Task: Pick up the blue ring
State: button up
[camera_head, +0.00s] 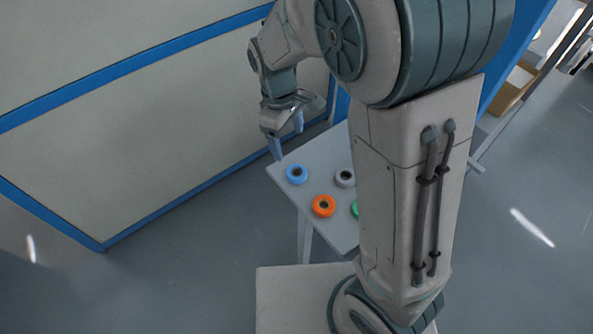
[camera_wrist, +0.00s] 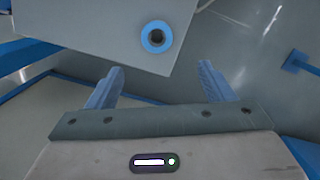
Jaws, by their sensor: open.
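The blue ring (camera_head: 297,174) lies flat near the left corner of the small grey table. It also shows in the wrist view (camera_wrist: 157,37), near the table edge, with a dark hole in its middle. My gripper (camera_head: 286,137) is above the table's back left edge, up and to the left of the ring in the head view. In the wrist view my gripper (camera_wrist: 160,78) has its two blue fingers spread apart with nothing between them. The ring lies beyond the fingertips, apart from them.
On the small table (camera_head: 285,187) an orange ring (camera_head: 324,206), a grey ring (camera_head: 345,177) and a green ring (camera_head: 355,209), partly hidden by my arm, lie near the blue one. A pale wall panel with blue trim (camera_head: 150,120) stands to the left. A cardboard box (camera_head: 512,88) is at the right.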

send_over(296, 168)
jog(key=s+a, duration=0.1)
notch_tip(296, 168, down, 7)
jog(key=shift+s+r, duration=0.1)
jog(key=shift+r, duration=0.05)
jog(key=shift+d+f, duration=0.25)
jog(key=shift+f, duration=1.05)
jog(key=shift+d+f, duration=0.2)
jog(key=shift+f, duration=1.1)
jog(key=c, duration=1)
